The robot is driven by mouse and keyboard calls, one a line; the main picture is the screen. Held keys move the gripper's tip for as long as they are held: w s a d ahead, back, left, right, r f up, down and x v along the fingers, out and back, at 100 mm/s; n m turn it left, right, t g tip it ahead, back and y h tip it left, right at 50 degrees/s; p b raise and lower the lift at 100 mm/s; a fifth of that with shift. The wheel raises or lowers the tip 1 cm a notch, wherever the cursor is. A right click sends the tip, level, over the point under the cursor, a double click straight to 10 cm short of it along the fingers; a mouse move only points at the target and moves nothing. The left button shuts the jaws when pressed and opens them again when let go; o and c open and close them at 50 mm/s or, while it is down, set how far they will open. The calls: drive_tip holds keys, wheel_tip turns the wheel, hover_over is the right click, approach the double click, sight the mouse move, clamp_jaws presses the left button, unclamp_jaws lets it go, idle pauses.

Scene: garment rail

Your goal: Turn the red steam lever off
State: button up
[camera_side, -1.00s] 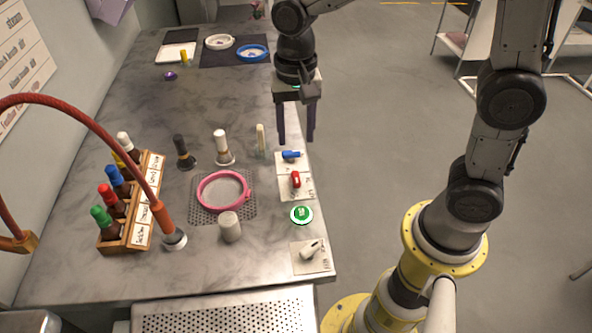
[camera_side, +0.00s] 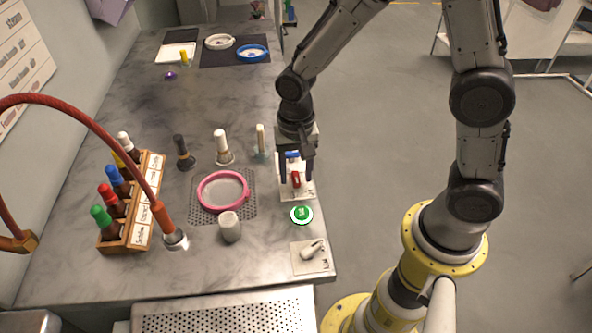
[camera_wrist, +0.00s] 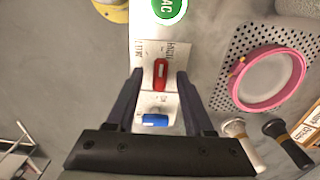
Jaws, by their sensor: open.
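The red steam lever (camera_side: 295,179) sits on a white labelled plate (camera_side: 308,190) near the right edge of the bench. In the wrist view the red lever (camera_wrist: 160,73) points lengthwise along the plate, between my fingers. My gripper (camera_side: 297,182) is open above the plate, with one finger on each side of the red lever. The fingers look apart from the lever in the wrist view (camera_wrist: 157,80). The blue lever (camera_wrist: 155,120) is on the same plate, closer to my palm, and is partly hidden by my gripper in the side view (camera_side: 292,155).
A green button (camera_side: 301,214) is just in front of the red lever, and a white lever (camera_side: 312,250) is nearer the front corner. A pink ring frame (camera_side: 201,198) lies to the left on a perforated mat (camera_side: 207,216). Several bottles stand in a wooden rack (camera_side: 143,228).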

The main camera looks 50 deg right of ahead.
clamp_jaws()
drive_tip(key=shift+n, duration=0.3)
drive_tip(key=n, duration=0.9)
drive_tip(key=shift+r, duration=0.1)
drive_tip(key=n, duration=0.4)
drive_tip(key=shift+n, duration=2.1)
unclamp_jaws()
